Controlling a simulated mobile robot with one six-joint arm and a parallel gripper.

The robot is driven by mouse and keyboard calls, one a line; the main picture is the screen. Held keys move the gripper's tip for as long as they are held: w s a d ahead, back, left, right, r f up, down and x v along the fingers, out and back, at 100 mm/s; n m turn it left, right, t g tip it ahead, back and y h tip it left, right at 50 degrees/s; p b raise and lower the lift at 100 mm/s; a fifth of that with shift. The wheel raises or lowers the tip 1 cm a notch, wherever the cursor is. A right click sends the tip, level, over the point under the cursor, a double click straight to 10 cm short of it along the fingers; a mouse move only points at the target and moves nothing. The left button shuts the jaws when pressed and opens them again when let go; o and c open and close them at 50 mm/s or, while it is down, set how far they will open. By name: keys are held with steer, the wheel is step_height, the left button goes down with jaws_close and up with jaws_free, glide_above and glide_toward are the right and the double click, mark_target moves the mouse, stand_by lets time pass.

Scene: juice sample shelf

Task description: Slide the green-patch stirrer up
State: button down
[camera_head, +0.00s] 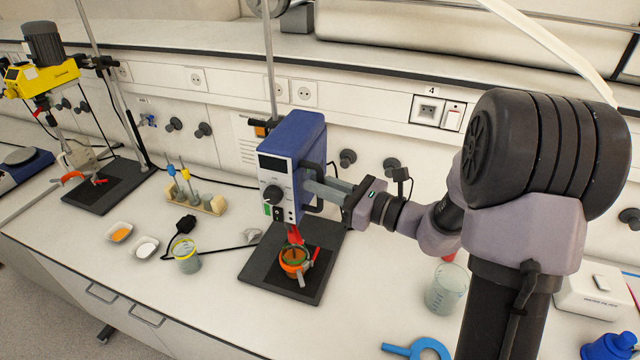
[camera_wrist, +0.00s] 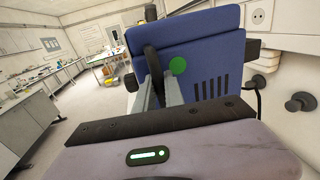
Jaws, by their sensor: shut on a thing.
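The green-patch stirrer (camera_head: 298,142) is a blue box with a grey front panel, dial and dark display, mounted on an upright metal rod (camera_head: 268,60) above a dark base plate (camera_head: 262,268). Its blue side fills the middle of the wrist view (camera_wrist: 212,60), with a round green patch (camera_wrist: 178,66) on it. My gripper (camera_head: 314,190) reaches in from the right and is shut on the black handle (camera_wrist: 152,65) on the stirrer's side. The fingers also show in the wrist view (camera_wrist: 158,92). A small vessel (camera_head: 293,256) with an orange clamp stands on the plate below the stirrer.
A yellow stirrer (camera_head: 40,75) stands at the far left. A holder with tools (camera_head: 205,203), two small dishes (camera_head: 120,232) and a beaker (camera_head: 186,256) are left of the plate. A glass beaker (camera_head: 444,290) and a blue ring tool (camera_head: 420,348) are at right.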

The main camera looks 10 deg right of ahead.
step_height(320, 180, up, 18)
steer(key=p, duration=1.1)
steer(key=shift+f, duration=0.25)
steer(key=shift+w+r, duration=0.1)
steer(key=shift+r, duration=0.05)
steer(key=c, duration=1.4)
jaws_free()
steer(key=shift+c, duration=0.2)
steer(key=b+v, duration=0.2)
steer(key=v, duration=1.5)
steer(key=shift+s, duration=0.25)
steer(key=shift+d, duration=0.15)
